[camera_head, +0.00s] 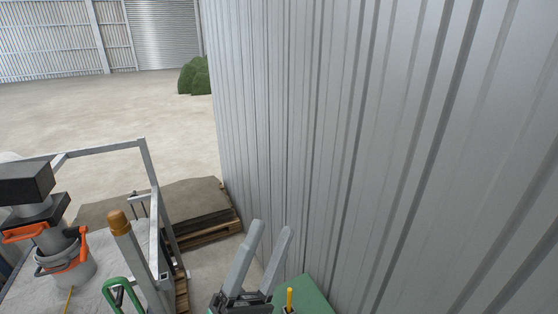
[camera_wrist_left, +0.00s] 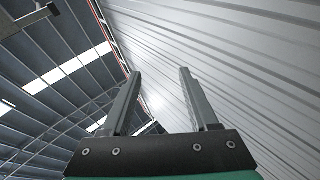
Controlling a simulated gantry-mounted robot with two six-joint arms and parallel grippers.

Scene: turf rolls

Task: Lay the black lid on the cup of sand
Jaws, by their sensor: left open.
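My left gripper (camera_head: 268,240) is at the bottom middle of the head view, its two grey fingers pointing up beside the corrugated wall. It is open and empty. In the left wrist view its two fingers (camera_wrist_left: 160,95) stand apart with only the roof and wall behind them. Neither the black lid nor the cup of sand can be made out in either view. My right gripper is not in view.
A corrugated metal wall (camera_head: 330,120) fills the right side. A cart with a grey frame (camera_head: 100,149) stands at lower left, carrying a bucket (camera_head: 82,272) with orange parts. Flat sheets on a pallet (camera_head: 200,203) lie behind it. Open floor (camera_head: 100,115) lies beyond.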

